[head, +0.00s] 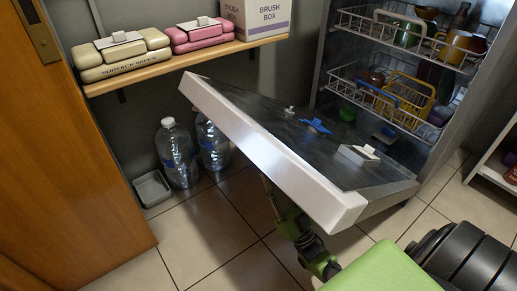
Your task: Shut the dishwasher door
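The dishwasher door (265,150) is partly open. It slants outward from the dishwasher, its pale front edge nearest me and its dark inner face turned up. The dishwasher's interior, with an upper rack (400,30) and a lower rack (385,95), shows behind it. A green and black arm of mine, seemingly the left, reaches under the door. Its gripper end (272,196) is mostly hidden by the door, so I cannot tell whether it touches the door or is open or shut. I do not see my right gripper.
Small items, including a blue one (316,126) and a white one (358,154), sit on the door's inner face. Both racks hold dishes. Bottles (176,155) and a grey tray (152,188) stand on the floor below a loaded shelf (185,63). An orange-brown wooden door (65,140) is at left.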

